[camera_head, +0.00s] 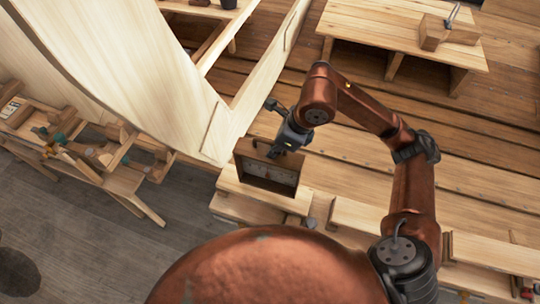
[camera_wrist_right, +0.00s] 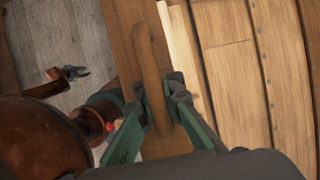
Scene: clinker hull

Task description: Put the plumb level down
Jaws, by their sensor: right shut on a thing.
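The plumb level (camera_head: 267,174) is a brown wooden frame with a paler, greyish recessed face in the head view. It stands roughly upright at the near end of a pale timber. My right gripper (camera_head: 283,146) is at its upper edge. In the right wrist view, the fingers of my right gripper (camera_wrist_right: 158,103) are shut on the long raised wooden handle of the plumb level (camera_wrist_right: 122,28). I cannot tell whether its underside touches the timber. A small jaw that looks like my left gripper (camera_wrist_right: 74,72) shows over the grey floor, too small to read.
The pale hull planking (camera_head: 165,95) rises just behind and left of the level. A low bench (camera_head: 390,32) with a wooden block (camera_head: 450,33) stands at the back right. A cluttered trestle (camera_head: 120,180) is at the left. Plank flooring (camera_head: 350,150) lies open to the right.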

